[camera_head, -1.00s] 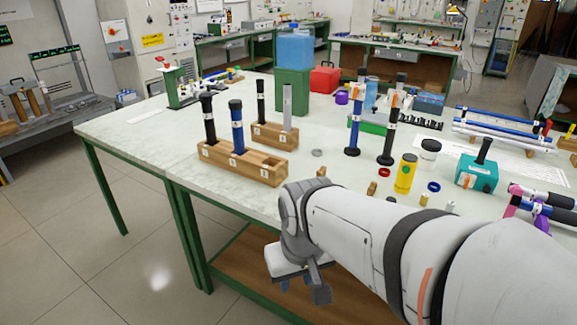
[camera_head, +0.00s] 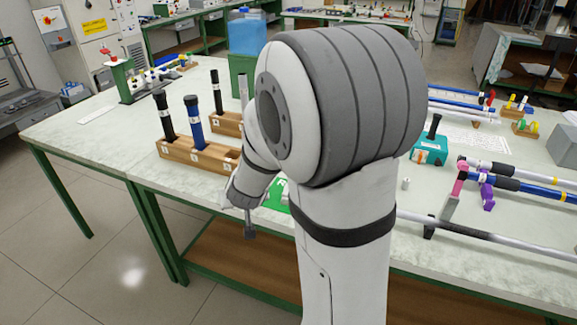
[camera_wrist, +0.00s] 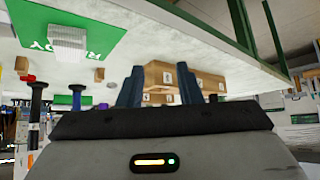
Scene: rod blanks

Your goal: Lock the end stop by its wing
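I cannot pick out the end stop and its wing for certain. A purple clamp-like piece (camera_head: 487,190) sits by the rods at the right of the table in the head view. Small wooden holders with yellow and green winged knobs (camera_head: 527,125) stand farther back at the right edge. My gripper (camera_head: 249,228) is beyond the front edge of the table in the head view, well left of these. In the wrist view my gripper (camera_wrist: 160,78) has its two blue fingers apart, with a wooden block seen beyond the gap. Nothing is held. My arm hides the middle of the table.
A wooden block (camera_head: 178,152) with upright black and blue rods stands at the left. A teal box (camera_head: 430,150) with a black handle stands at the right. Long rods (camera_head: 525,182) lie to its right. A green mat (camera_wrist: 75,30) shows in the wrist view.

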